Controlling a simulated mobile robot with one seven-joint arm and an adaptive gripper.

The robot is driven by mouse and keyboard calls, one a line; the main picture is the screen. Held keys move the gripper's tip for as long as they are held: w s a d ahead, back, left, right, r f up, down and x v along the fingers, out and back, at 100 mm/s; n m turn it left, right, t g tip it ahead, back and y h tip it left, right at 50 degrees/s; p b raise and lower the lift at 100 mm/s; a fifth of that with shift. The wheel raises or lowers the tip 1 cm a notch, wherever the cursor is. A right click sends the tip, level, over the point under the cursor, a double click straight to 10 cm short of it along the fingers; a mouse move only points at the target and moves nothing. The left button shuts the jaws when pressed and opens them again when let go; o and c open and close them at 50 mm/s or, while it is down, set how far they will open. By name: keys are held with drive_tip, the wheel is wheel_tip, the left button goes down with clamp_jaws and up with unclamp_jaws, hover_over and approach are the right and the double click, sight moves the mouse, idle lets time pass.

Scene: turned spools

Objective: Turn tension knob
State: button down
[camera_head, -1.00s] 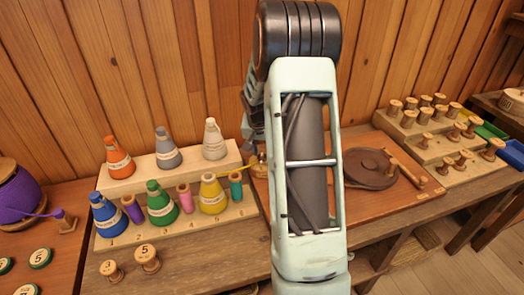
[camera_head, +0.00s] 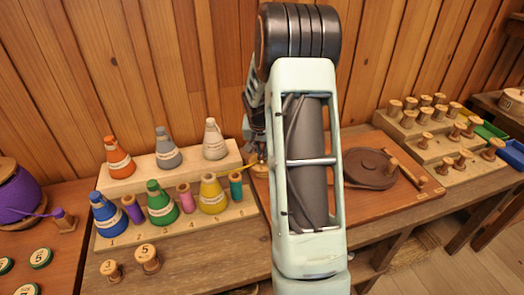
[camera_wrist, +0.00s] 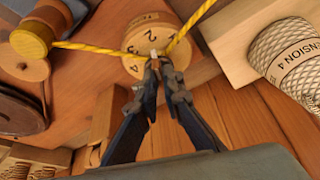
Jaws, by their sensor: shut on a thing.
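The tension knob (camera_wrist: 140,66) is a round, light wooden dial with dark numbers, at the top middle of the wrist view. My gripper (camera_wrist: 154,62) is shut at the dial's lower edge, its two fingertips close together on a small part of the knob. The fingertips hide part of the dial. A yellow thread (camera_wrist: 95,49) runs from a yellow spool (camera_wrist: 31,40) to the knob and on to the upper right. In the head view my arm hides most of the knob area.
A pale cone labelled with tension 4 (camera_wrist: 288,62) stands close on the right in the wrist view. In the head view, a stepped rack (camera_head: 130,185) of coloured cones stands left of my arm. A dark brown disc (camera_head: 368,170) lies on the board to the right.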

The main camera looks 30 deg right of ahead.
drive_tip(key=n+p, duration=0.1)
drive_tip(key=n+y+p, duration=0.1)
drive_tip(key=n, duration=0.1)
drive_tip(key=n+p, duration=0.1)
drive_tip(key=shift+s+d+r+n+t+y, duration=0.2)
drive_tip(key=shift+d+n+t+y, duration=0.1)
drive_tip(key=shift+t, duration=0.1)
drive_tip(key=shift+d+f+n+y+p, duration=0.1)
drive_tip(key=shift+n+y+p, duration=0.5)
drive_tip(key=shift+n, duration=0.65)
drive_tip(key=shift+d+f+n+y+p, duration=0.1)
drive_tip(key=shift+n+y+p, duration=0.3)
drive_tip(key=shift+n+p, duration=0.6)
drive_tip(key=shift+n, duration=0.45)
drive_tip(key=c, duration=2.1)
unclamp_jaws()
drive_tip(key=v, duration=1.2)
